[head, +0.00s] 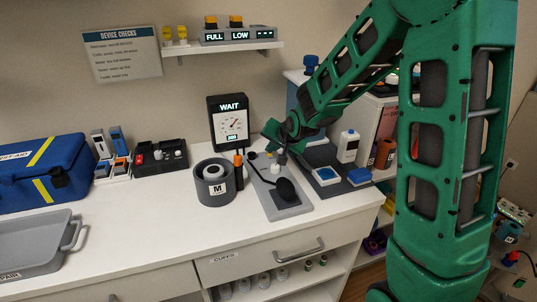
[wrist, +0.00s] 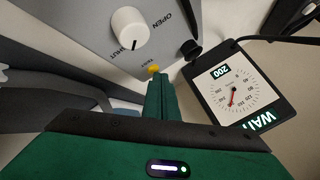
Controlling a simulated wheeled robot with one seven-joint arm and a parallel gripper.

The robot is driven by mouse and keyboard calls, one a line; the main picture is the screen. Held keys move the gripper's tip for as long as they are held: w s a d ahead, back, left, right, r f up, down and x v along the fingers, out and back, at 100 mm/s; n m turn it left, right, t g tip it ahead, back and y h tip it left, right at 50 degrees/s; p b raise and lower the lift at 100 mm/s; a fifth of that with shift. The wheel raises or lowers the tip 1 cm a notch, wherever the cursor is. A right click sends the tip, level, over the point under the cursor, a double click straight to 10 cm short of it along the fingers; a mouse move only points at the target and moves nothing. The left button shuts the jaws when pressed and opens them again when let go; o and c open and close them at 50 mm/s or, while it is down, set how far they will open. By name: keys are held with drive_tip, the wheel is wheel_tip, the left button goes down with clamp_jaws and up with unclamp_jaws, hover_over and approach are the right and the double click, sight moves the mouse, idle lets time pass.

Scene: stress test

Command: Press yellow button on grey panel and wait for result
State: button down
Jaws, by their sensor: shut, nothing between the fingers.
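The grey panel (head: 290,210) lies on the white counter; it also fills the top of the wrist view (wrist: 85,25). It carries a white knob (wrist: 129,28) between the words OPEN and SHUT. The yellow button (wrist: 153,69) shows right at the tips of my gripper (wrist: 161,76). My gripper's green fingers are shut and empty. I cannot tell whether they touch the button. In the head view my gripper (head: 281,157) is over the far part of the panel, and the button is not clear there. A gauge (head: 230,122) reads WAIT; it also shows in the wrist view (wrist: 233,90), with 200 on its display.
A black bulb (head: 285,189) lies on the panel. A grey cuff roll marked M (head: 212,190) stands left of it. A dark tray with blue-topped items (head: 327,176) is close on the right.

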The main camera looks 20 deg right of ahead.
sight(272, 157)
idle(0.3)
drive_tip(key=shift+r, duration=0.9)
drive_tip(key=shift+r, duration=0.1)
drive_tip(key=shift+r, duration=2.4)
drive_tip(key=shift+s+d, duration=0.1)
drive_tip(key=s+d+g+h, duration=0.2)
drive_tip(key=s+d+g, duration=0.1)
drive_tip(key=s+d, duration=0.7)
drive_tip(key=s+d+g, duration=0.1)
drive_tip(key=s+g, duration=0.1)
drive_tip(key=s, duration=0.9)
drive_tip(key=s+d+f+n+g+y, duration=0.1)
drive_tip(key=s+g, duration=0.1)
drive_tip(key=s, duration=0.9)
drive_tip(key=s+d+g, duration=0.1)
drive_tip(key=s+g, duration=0.1)
drive_tip(key=s, duration=0.9)
drive_tip(key=shift+d+f+n, duration=0.2)
drive_tip(key=shift+f+n, duration=0.1)
